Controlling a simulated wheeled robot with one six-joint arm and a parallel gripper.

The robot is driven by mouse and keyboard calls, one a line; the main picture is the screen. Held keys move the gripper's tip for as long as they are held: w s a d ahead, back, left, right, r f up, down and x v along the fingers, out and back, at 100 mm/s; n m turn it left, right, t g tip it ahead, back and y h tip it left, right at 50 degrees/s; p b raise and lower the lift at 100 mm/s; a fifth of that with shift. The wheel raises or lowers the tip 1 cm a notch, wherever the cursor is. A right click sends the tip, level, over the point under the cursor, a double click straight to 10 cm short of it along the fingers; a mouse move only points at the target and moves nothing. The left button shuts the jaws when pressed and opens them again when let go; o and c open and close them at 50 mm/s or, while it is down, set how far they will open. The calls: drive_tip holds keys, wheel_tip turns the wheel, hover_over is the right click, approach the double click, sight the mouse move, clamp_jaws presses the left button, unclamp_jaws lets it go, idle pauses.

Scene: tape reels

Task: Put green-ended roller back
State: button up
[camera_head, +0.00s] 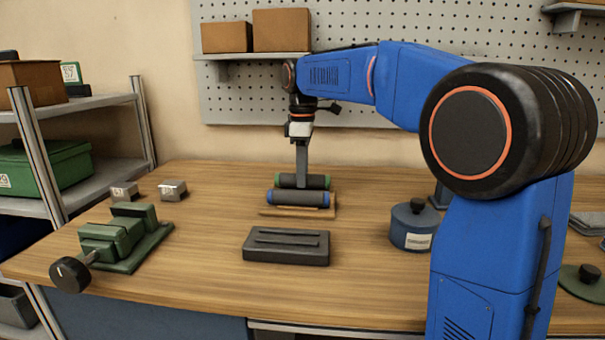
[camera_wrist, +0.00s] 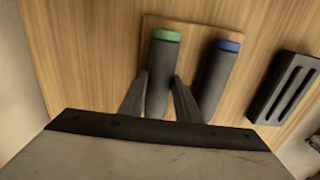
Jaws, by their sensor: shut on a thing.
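The green-ended roller (camera_head: 315,182) is a dark cylinder with green ends, lying on a light wooden board (camera_head: 268,211). In the wrist view the green-ended roller (camera_wrist: 160,75) lies between the two fingers of my gripper (camera_wrist: 160,82). My gripper (camera_head: 301,178) comes down on it from above and is shut on it. A blue-ended roller (camera_head: 298,198) lies beside it on the board, nearer the head camera; it also shows in the wrist view (camera_wrist: 217,75), to the right. I cannot tell whether the held roller touches the board.
A dark slotted block (camera_head: 286,247) lies in front of the board. A green vise (camera_head: 123,237) and two small metal blocks (camera_head: 173,190) stand at left. A blue-grey round canister (camera_head: 413,225) stands at right. The table between them is clear.

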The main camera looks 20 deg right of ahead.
drive_tip(key=shift+f, duration=0.35)
drive_tip(key=o, duration=1.2)
wheel_tip(320, 180, up, 13)
drive_tip(key=shift+s+f, duration=0.1)
drive_tip(key=shift+s, duration=0.05)
